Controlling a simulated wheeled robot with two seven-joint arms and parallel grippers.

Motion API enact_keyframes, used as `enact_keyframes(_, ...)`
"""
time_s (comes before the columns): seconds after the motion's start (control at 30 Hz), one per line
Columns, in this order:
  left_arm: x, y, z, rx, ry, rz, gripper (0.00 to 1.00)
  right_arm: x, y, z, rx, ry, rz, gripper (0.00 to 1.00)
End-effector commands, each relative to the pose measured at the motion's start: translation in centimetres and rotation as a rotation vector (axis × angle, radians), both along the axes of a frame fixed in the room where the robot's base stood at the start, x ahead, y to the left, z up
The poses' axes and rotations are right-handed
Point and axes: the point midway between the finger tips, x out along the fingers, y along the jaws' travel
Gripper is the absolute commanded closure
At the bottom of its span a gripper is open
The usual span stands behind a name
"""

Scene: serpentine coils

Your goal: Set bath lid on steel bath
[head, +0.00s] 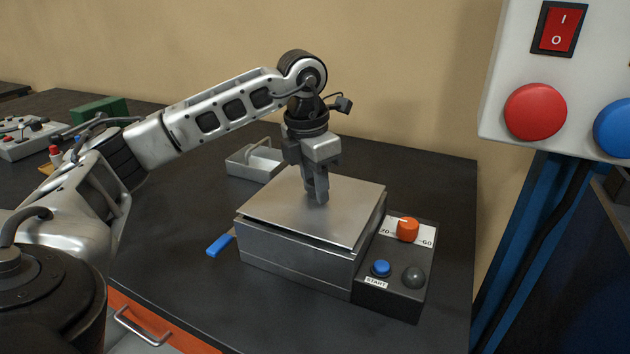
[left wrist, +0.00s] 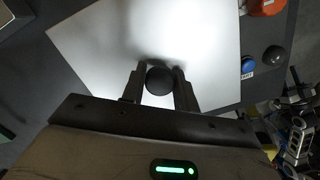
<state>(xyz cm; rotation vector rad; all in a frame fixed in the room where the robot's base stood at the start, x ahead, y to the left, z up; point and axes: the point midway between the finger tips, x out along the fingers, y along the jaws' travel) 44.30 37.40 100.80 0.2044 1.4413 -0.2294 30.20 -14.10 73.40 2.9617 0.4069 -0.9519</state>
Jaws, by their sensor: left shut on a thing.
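The steel bath (head: 295,263) is a square metal box on the dark bench in the middle of the head view. The flat steel bath lid (head: 285,212) lies over its top, a little turned against it. A dark gap shows between lid and rim along the front; I cannot tell whether they touch. My left gripper (head: 318,195) comes down from above and is shut on the lid's knob. In the left wrist view the round black knob (left wrist: 159,80) sits between the two fingers, with the pale lid (left wrist: 105,50) behind. My right gripper is not in view.
A control box with an orange dial (head: 408,229), blue start button (head: 381,268) and dark dome (head: 413,277) adjoins the bath's right side. A metal tray (head: 241,166) stands behind. A blue-handled tool (head: 219,245) lies left. A white panel (head: 510,65) overhangs at right.

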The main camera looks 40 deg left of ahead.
Motion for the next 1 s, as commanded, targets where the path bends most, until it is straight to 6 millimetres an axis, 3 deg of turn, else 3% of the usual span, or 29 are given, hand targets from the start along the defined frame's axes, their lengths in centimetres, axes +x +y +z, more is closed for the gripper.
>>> enact_keyframes(0.2, 0.0, 0.0, -0.4, 0.000, -0.002, 0.000, 1.00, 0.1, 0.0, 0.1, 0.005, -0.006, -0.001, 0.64)
enact_keyframes(0.23, 0.0, 0.0, -0.4, 0.000, 0.000, 0.000, 0.67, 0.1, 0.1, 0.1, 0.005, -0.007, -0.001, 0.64)
enact_keyframes(0.3, 0.0, 0.0, -0.4, 0.000, 0.000, 0.000, 0.48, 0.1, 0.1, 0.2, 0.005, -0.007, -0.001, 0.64)
enact_keyframes(0.67, 0.0, 0.0, 0.2, 0.001, -0.001, 0.000, 0.48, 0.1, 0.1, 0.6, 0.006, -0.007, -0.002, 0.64)
enact_keyframes(0.83, -0.1, 0.0, 2.5, -0.001, -0.006, 0.001, 0.48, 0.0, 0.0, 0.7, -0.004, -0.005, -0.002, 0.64)
enact_keyframes(1.0, -0.5, 0.1, 6.5, -0.002, -0.008, 0.000, 0.48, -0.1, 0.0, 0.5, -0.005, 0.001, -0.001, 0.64)
